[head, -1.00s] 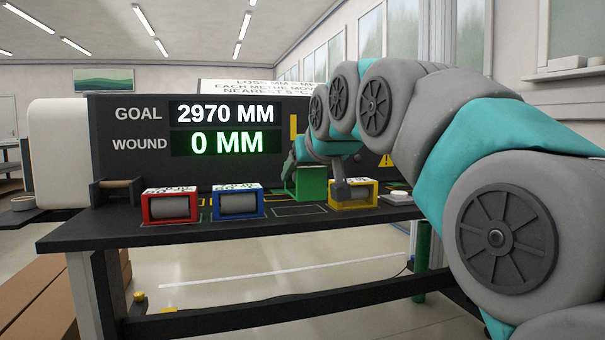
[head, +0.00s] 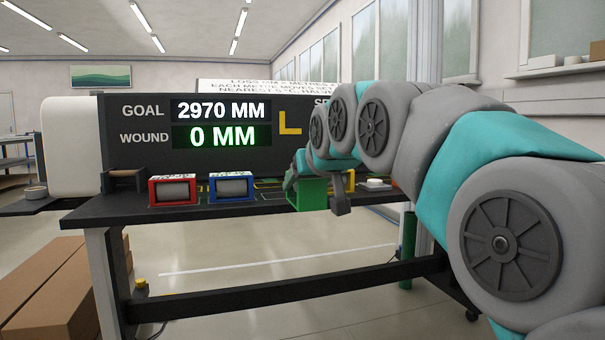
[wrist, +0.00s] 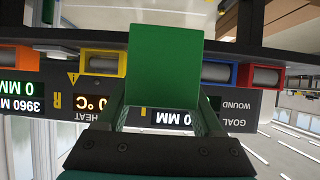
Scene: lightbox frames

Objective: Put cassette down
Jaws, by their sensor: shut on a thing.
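My gripper (wrist: 165,104) is shut on a green cassette (wrist: 165,72), which shows as a plain green block between its two fingers in the upside-down wrist view. In the head view the green cassette (head: 309,194) is by the bench's front edge, partly behind my arm; I cannot tell its height above the bench. A red cassette (head: 173,190) and a blue cassette (head: 231,187) stand on the bench (head: 140,217) to its left. A yellow cassette (wrist: 102,63) and an orange one (wrist: 18,58) stand on the other side, seen in the wrist view.
A black panel (head: 140,160) behind the cassettes reads GOAL 2970 MM and WOUND 0 MM. Brown boxes (head: 65,290) lie on the floor at left. The floor in front of the bench is largely clear.

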